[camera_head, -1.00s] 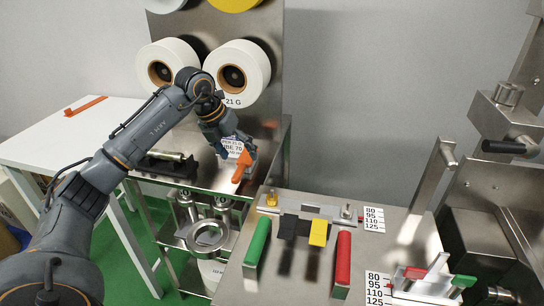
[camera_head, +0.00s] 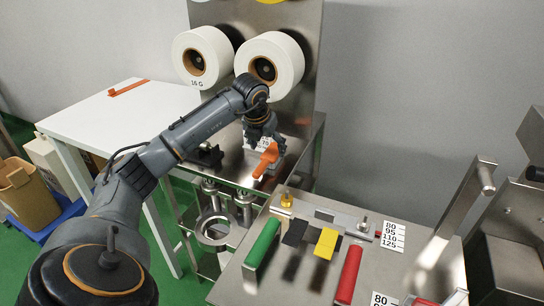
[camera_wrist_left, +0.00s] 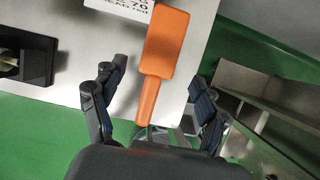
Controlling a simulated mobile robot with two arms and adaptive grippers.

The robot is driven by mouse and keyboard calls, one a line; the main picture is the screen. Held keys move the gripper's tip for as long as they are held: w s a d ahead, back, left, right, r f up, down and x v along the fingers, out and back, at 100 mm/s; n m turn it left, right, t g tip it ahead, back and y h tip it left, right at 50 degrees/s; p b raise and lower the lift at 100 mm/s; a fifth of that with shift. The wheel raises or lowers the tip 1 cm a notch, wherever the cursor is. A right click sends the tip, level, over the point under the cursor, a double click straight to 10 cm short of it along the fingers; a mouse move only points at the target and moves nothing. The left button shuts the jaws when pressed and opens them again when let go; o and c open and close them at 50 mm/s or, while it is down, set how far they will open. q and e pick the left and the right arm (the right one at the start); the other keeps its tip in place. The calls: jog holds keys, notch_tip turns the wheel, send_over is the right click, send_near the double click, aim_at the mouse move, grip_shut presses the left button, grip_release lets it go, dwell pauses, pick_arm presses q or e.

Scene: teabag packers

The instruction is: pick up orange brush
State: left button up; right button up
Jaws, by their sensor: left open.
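The orange brush (camera_head: 266,160) is at the front edge of the steel machine table. In the left wrist view, its broad end (camera_wrist_left: 166,42) lies over the pale surface, and its handle extends past the edge toward my gripper. My left gripper (camera_head: 265,146) is at the brush in the head view and partly hides it. In the left wrist view, the fingers of my left gripper (camera_wrist_left: 155,88) are spread apart, one on each side of the brush handle, with gaps showing. My right gripper is not in view.
A white table (camera_head: 75,122) on the left bears another orange strip (camera_head: 128,88). White rolls (camera_head: 272,66) hang behind my arm. A steel panel (camera_head: 225,290) with green, yellow and red handles stands in front. A white label (camera_wrist_left: 118,10) lies beside the brush.

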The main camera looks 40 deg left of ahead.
aim_at(269, 155)
pick_arm(q)
jog(key=x, duration=0.4)
jog(key=shift+a, duration=0.1)
jog(key=shift+r, duration=0.1)
jog(key=shift+c, duration=1.3)
jog(key=c, duration=1)
jog(key=shift+c, duration=0.2)
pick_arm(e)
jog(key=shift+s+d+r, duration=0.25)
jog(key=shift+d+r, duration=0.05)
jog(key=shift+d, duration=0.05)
